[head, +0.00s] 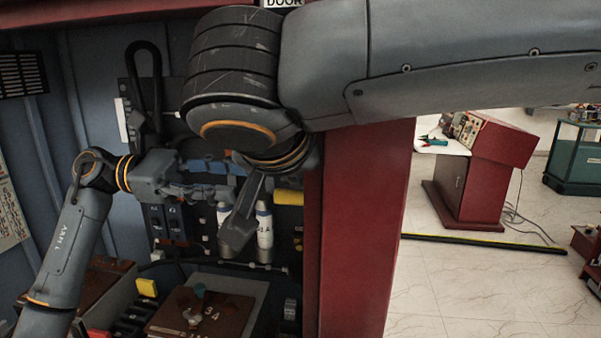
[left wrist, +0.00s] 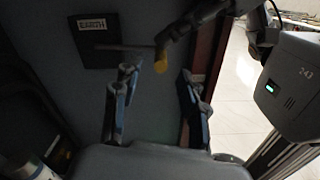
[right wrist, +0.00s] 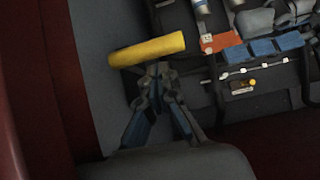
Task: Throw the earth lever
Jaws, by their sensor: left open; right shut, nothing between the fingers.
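The earth lever's yellow handle (head: 289,197) shows in the head view beside the red cabinet post, right of both grippers. In the right wrist view the handle (right wrist: 148,49) lies crosswise at the fingertips of my right gripper (right wrist: 156,72), which is shut and empty. I cannot tell whether they touch. In the left wrist view a yellow end (left wrist: 161,64) shows beside a grey rod (left wrist: 125,48) under the EARTH plate (left wrist: 97,27). My left gripper (left wrist: 160,85) is open, with nothing between its fingers, facing that wall. My right arm hides part of the lever area in the head view.
The red cabinet post (head: 362,230) stands close to the right of the handle. White cylinders (head: 264,228) stand behind the grippers. A brown-topped box (head: 200,315) sits low in the cabinet. Open tiled floor (head: 470,290) lies outside to the right.

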